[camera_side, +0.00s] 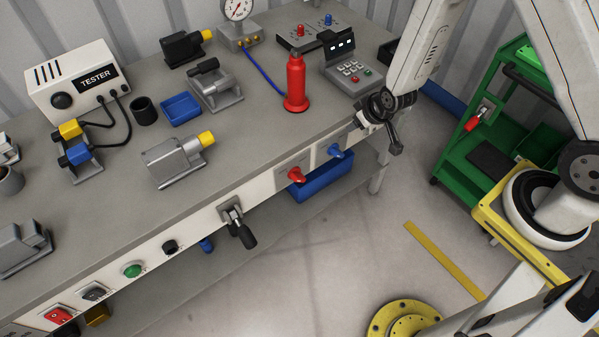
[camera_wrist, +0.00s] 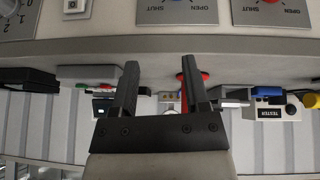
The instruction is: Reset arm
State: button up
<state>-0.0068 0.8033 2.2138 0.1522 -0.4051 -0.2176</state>
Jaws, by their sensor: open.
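My gripper (camera_side: 378,130) hangs at the lower end of my white arm, by the bench's right front edge in the side view. In the wrist view its two dark fingers (camera_wrist: 158,80) stand well apart with nothing held between them. The workbench (camera_side: 240,145) has a grey top and a pale front panel. A blue valve handle (camera_side: 336,151) and a red valve handle (camera_side: 295,174) are on that panel, left of my gripper and apart from it. In the wrist view, the panel shows inverted along the top, with OPEN and SHUT labels.
A red bottle (camera_side: 296,82) and a grey keypad box (camera_side: 352,73) stand on the bench near my gripper. A tester (camera_side: 80,80), gauge (camera_side: 237,12) and several grey drive units lie further left. A green cart (camera_side: 475,150) stands right. The floor in front is mostly clear.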

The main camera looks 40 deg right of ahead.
jog(key=s+r+g, duration=0.3)
jog(key=s+r, duration=0.9)
jog(key=r, duration=0.4)
jog(key=shift+s+a+r+m+y, duration=0.2)
jog(key=shift+s+a+m+y, duration=0.1)
jog(key=shift+s+a+m, duration=0.1)
